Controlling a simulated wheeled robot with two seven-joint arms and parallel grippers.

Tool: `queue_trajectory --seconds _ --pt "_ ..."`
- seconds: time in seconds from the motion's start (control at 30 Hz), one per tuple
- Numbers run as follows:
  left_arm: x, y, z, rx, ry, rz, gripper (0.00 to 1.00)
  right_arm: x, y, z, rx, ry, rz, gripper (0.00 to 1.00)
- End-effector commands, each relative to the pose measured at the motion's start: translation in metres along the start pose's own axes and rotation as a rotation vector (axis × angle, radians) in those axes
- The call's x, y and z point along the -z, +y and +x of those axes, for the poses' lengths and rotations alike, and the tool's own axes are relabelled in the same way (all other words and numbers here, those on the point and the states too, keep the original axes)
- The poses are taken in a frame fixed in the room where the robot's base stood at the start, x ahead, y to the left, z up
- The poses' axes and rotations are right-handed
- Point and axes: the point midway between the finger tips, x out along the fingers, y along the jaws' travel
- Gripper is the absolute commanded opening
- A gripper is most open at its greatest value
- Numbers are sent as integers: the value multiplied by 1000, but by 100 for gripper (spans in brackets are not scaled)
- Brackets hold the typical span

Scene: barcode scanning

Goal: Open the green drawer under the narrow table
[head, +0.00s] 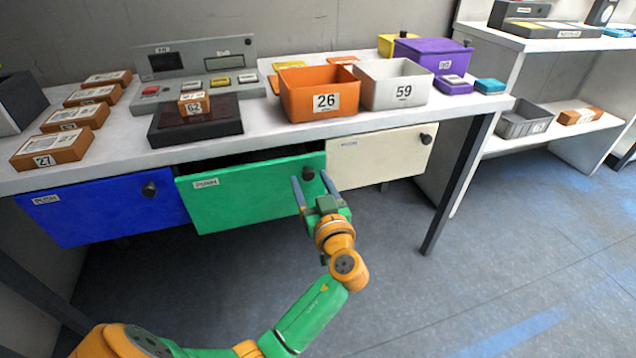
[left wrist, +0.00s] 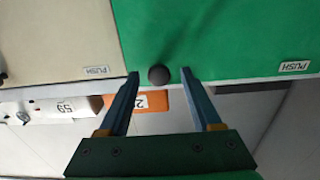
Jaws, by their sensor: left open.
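The green drawer (head: 245,193) hangs under the narrow table (head: 362,120), between a blue and a cream drawer. Its front stands a little forward of its neighbours, with a dark gap above it, so it is slightly open. It has a black round knob (head: 308,174) at its right end and a "PUSH" label. My left gripper (head: 309,178) is open at the knob, one finger on each side. In the left wrist view, the knob (left wrist: 158,75) sits between the open fingertips, with space on both sides. My right gripper is not in view.
The blue drawer (head: 105,207) and cream drawer (head: 378,156) flank the green one. Bins, numbered boxes and a grey console (head: 195,66) stand on the tabletop. A dark table leg (head: 457,185) is at the right. The floor in front is clear apart from my arm.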

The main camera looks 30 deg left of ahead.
Motion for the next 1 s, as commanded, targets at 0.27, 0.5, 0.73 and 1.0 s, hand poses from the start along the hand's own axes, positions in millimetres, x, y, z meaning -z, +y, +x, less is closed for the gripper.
queue_trajectory --seconds 0.27,0.5,0.73,1.0 --pt "0 0 3 -1 0 1 60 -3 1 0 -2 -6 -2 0" --pt "-1 0 3 -2 -1 2 0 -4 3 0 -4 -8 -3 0" --pt "-1 0 3 -2 -1 2 0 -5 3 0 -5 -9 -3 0" --pt "-1 0 3 -2 -2 2 0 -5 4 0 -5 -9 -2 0"
